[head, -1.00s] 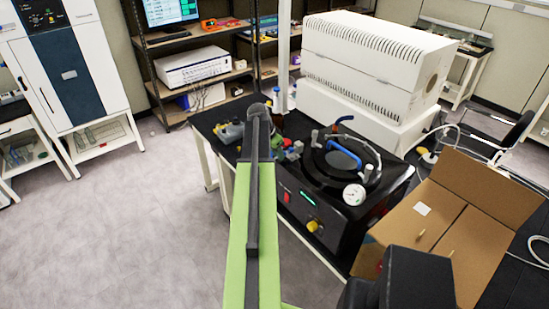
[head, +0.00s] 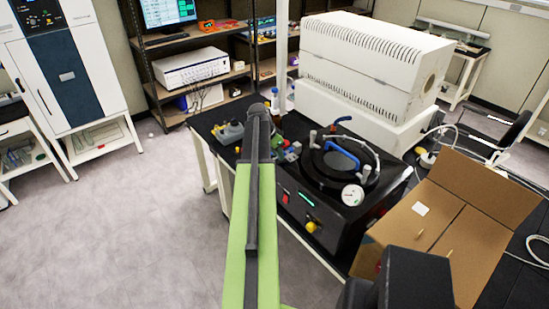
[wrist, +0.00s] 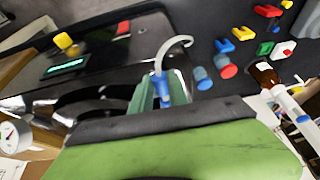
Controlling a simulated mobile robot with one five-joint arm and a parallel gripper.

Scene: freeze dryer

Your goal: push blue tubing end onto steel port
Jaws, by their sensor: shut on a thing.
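My gripper (wrist: 155,92) shows in the wrist view with its green fingers shut on a blue tubing end (wrist: 162,88). Pale tubing (wrist: 180,42) curves up and right from the blue piece. In the head view my arm reaches over the bench, and the gripper's tip is hidden behind it. The black freeze dryer (head: 335,222) has a round lid with a blue handle (head: 342,150). Grey metal stubs (head: 313,139) stand beside the lid; I cannot tell which is the steel port. Contact between the tubing end and a port cannot be made out.
Small coloured connectors (wrist: 268,11) lie on the black bench in the wrist view, near a brown bottle (wrist: 265,74). A pressure gauge (head: 352,194) sits on the dryer. An open cardboard box (head: 440,225) stands right, and a white vented unit (head: 370,60) behind. Floor at left is clear.

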